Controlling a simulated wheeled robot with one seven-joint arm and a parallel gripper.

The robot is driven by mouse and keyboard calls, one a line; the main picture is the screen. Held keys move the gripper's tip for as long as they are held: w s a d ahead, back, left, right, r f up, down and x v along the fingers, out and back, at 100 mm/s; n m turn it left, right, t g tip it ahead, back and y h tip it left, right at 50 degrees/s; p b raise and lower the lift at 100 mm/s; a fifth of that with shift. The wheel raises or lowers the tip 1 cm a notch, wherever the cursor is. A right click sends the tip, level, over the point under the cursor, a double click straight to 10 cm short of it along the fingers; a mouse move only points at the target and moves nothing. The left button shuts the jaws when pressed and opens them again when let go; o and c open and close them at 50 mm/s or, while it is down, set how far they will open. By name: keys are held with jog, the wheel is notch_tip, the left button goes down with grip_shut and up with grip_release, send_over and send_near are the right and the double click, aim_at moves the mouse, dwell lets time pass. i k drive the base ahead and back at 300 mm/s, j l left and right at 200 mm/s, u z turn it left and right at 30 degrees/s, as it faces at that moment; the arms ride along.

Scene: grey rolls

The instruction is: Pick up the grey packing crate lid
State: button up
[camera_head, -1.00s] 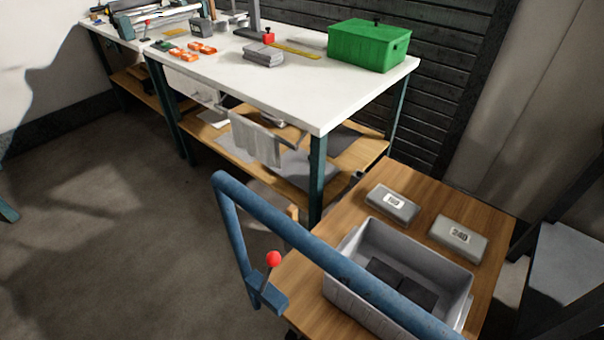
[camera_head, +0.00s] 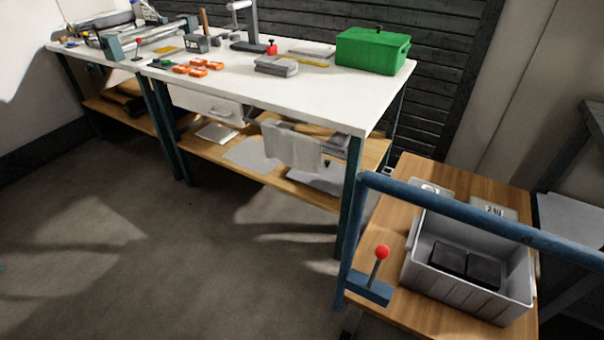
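A grey packing crate (camera_head: 468,290) stands open on the wooden top of a cart at the right, with dark blocks (camera_head: 466,266) inside. No lid lies on it. Flat grey pieces lie on the wooden lower shelf of the white workbench, one at the middle (camera_head: 256,154) and one farther right (camera_head: 318,180). I cannot tell whether either is the crate lid. My gripper is not in view.
The cart (camera_head: 382,315) has a blue handle rail (camera_head: 440,208) and a red-knobbed lever (camera_head: 381,254). Two labelled grey boxes sit behind the rail. A green box (camera_head: 372,52) stands on the workbench (camera_head: 300,100). Floor at left is clear.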

aim_at(331, 181)
jog(key=i+j, duration=0.15)
jog(key=j, duration=0.2)
jog(key=i+j, duration=0.2)
jog(key=j, duration=0.2)
jog(key=i+j, duration=0.15)
jog(key=j, duration=0.2)
jog(key=i+j, duration=0.15)
jog(key=j, duration=0.2)
jog(key=i+j, duration=0.15)
jog(key=j, duration=0.2)
jog(key=i+j, duration=0.2)
jog(key=j, duration=0.2)
jog(key=i+j, duration=0.2)
jog(key=i, duration=0.25)
jog(key=i+j+u, duration=0.1)
jog(key=i, duration=0.3)
jog(key=i+j, duration=0.2)
jog(key=i, duration=0.25)
jog(key=i+l, duration=0.15)
jog(key=i, duration=0.3)
